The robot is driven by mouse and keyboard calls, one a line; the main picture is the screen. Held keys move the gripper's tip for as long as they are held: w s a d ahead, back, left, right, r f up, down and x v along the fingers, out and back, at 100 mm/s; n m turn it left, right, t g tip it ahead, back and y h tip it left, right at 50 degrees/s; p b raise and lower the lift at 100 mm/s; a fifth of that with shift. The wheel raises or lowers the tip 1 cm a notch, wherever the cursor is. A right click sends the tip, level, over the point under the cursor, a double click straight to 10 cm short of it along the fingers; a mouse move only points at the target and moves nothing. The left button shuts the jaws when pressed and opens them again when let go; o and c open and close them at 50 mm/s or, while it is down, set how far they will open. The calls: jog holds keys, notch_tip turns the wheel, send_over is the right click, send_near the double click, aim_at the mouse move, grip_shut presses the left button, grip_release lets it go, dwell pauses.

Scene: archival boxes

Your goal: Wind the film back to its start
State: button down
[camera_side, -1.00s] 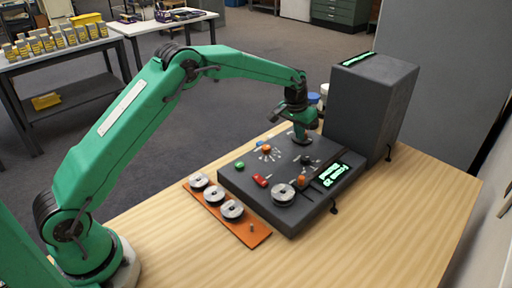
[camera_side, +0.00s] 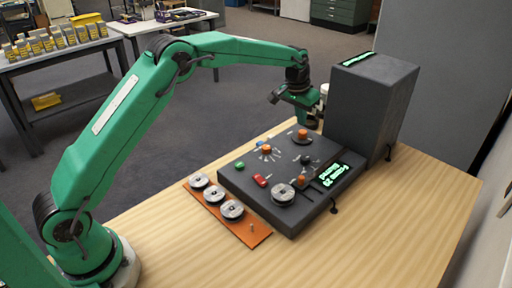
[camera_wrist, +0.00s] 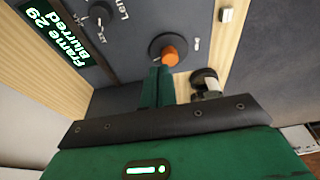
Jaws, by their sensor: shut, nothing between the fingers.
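The dark film machine (camera_side: 250,200) lies flat on the wooden table. Its small screen (camera_side: 335,174) reads "Frame 29 Blurred" in the wrist view (camera_wrist: 60,38). A silver reel (camera_side: 283,194) sits on its near corner, beside a small orange piece (camera_side: 302,180). One orange knob (camera_side: 302,134) is at the far corner; it also shows in the wrist view (camera_wrist: 169,54). Another orange knob (camera_side: 266,149), a black knob (camera_side: 307,160), a red control (camera_side: 260,180) and a green button (camera_side: 239,165) are on top. My gripper (camera_side: 275,99) is shut, empty, and raised above the far corner knob; its fingers (camera_wrist: 157,72) show in the wrist view.
A tall grey housing (camera_side: 370,105) stands at the machine's right. An orange board (camera_side: 250,236) with three reels and a bare peg lies along its left side. The table front (camera_side: 350,255) is clear.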

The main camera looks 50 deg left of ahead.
aim_at(298, 140)
jog(key=shift+w+a+r, duration=0.15)
jog(key=shift+a+r, duration=0.05)
jog(key=shift+a, duration=0.45)
jog(key=shift+w+a+r, duration=0.1)
jog(key=shift+a+r, duration=0.1)
jog(key=shift+a, duration=0.4)
jog(key=shift+s+f+x, duration=0.1)
jog(key=shift+s+x, duration=0.15)
jog(key=shift+x, duration=0.85)
jog(key=shift+s+f+x, duration=0.1)
jog(key=shift+s+x, duration=0.2)
jog(key=shift+x, duration=0.85)
jog(key=shift+s+x, duration=0.25)
jog(key=shift+x, duration=0.85)
jog(key=shift+w, duration=0.15)
jog(key=shift+d, duration=0.6)
